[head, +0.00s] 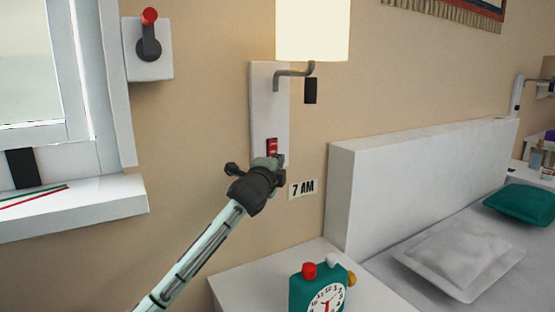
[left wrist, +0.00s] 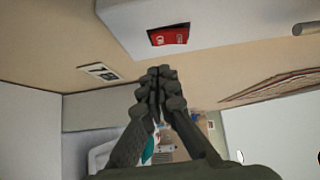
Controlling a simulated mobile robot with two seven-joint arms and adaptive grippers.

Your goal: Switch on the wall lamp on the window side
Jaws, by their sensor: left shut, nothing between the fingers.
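The wall lamp (head: 257,95) on the window side has a white back plate, a bent grey arm and a shade (head: 312,30) that looks bright cream. A red rocker switch (head: 272,146) sits low on the plate, and it also shows in the left wrist view (left wrist: 169,36). My left gripper (head: 272,163) is shut and empty, just below the switch in the head view. In the left wrist view its closed fingertips (left wrist: 161,72) are below the switch, with a visible gap in the picture. Whether they touch the plate cannot be told. My right gripper is not in view.
A nightstand (head: 240,290) with a green alarm clock (head: 320,290) stands below. A red-tipped lever (head: 149,35) is by the window. The bed headboard (head: 420,165) is at right.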

